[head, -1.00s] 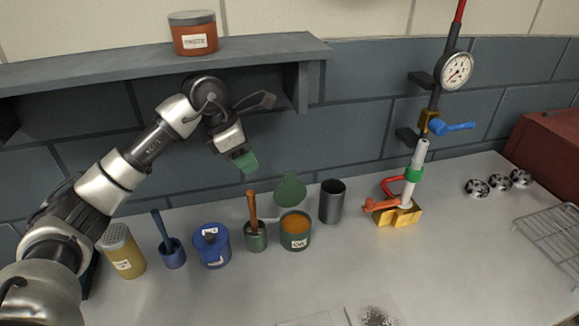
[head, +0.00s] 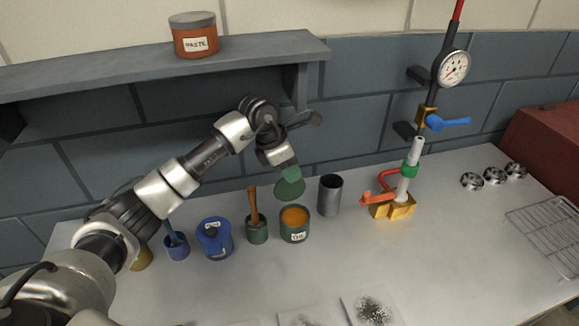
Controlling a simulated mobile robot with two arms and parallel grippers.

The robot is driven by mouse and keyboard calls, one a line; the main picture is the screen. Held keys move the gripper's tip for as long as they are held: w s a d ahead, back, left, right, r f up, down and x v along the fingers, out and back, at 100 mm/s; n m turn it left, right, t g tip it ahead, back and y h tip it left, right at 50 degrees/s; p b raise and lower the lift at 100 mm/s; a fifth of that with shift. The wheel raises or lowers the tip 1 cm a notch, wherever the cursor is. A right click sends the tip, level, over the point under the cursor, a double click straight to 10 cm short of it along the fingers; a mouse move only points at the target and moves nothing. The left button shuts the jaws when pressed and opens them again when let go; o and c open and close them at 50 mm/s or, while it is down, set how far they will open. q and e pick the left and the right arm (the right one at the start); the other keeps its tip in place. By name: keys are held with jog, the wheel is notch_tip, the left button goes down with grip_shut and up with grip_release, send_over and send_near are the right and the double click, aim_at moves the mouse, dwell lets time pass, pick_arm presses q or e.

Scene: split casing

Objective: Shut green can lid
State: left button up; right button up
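The green can (head: 295,225), labelled "OIL", stands on the bench with its top open and orange contents showing. Its round green lid (head: 289,189) stands raised behind the can's rim, tilted up. My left gripper (head: 290,174) is above the can, with its green tip in front of or against the upper part of the lid; I cannot tell if they touch. The tip shows as one block, so whether the fingers are apart is unclear. My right gripper is not in view.
A green pot with a brown handle (head: 256,229) and a blue can (head: 214,238) stand left of the green can. A dark grey cup (head: 330,195) stands close on its right. The shelf (head: 150,68) with a waste jar (head: 194,36) is above.

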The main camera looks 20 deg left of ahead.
pick_arm(q)
grip_shut()
jog(key=s+d+f+m+t+y+b, duration=0.1)
jog(key=s+b, duration=0.4)
jog(key=b, duration=0.5)
jog(key=shift+d+f+t+y, duration=0.35)
jog(key=shift+d+t+y, duration=0.25)
jog(key=shift+d+t, duration=0.7)
jog(key=shift+s+d, duration=0.15)
